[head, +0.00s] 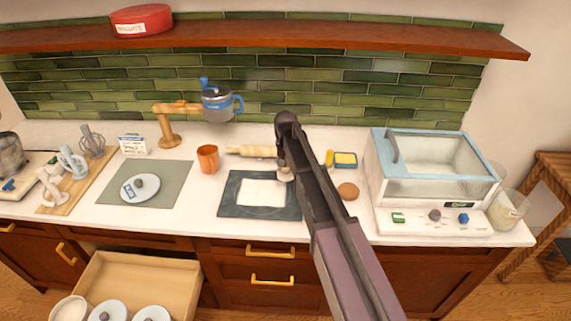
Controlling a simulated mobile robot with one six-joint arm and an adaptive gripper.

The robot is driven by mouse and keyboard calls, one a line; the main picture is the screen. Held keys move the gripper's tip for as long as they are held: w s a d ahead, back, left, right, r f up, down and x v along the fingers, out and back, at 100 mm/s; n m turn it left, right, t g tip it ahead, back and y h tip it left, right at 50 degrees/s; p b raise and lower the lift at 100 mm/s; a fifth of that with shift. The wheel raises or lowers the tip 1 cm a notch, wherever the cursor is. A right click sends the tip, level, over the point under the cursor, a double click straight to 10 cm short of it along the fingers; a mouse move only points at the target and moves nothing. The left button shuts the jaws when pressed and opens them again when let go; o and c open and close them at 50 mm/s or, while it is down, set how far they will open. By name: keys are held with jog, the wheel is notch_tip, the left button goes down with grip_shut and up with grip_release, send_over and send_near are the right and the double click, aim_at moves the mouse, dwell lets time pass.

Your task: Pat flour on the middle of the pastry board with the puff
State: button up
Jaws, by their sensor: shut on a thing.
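The dark pastry board (229,206) lies on the white counter in the middle of the head view, with a pale square sheet or patch (262,193) on its middle. My gripper (283,160) is at the board's far right corner, mostly hidden by my own arm, which reaches in from the lower right. It is shut on a small pale thing, seemingly the puff (286,175), just below the fingers. I cannot tell whether the puff touches the board or hovers over it.
A brown round item (348,191), a yellow sponge dish (345,160) and a large clear-lidded machine (433,180) are to the right. A drawer (145,275) stands open at lower left.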

aim_at(283, 172)
notch_tip(283, 172, down, 4)
jog(key=b, duration=0.3)
jog(key=shift+f+b, duration=0.2)
jog(key=shift+b, duration=0.1)
jog(key=shift+a+r, duration=0.25)
jog(key=shift+a, duration=0.05)
jog(key=shift+w+a, duration=0.1)
jog(key=shift+a, duration=1.7)
jog(key=shift+d, duration=1.65)
jog(key=shift+d+r+p, duration=0.5)
jog(key=shift+d+p, duration=0.05)
jog(key=shift+p, duration=0.2)
notch_tip(283, 172, up, 6)
jog(key=p, duration=0.6)
jog(key=shift+r, duration=0.25)
jog(key=shift+a+f, duration=0.1)
jog(key=shift+f, duration=0.05)
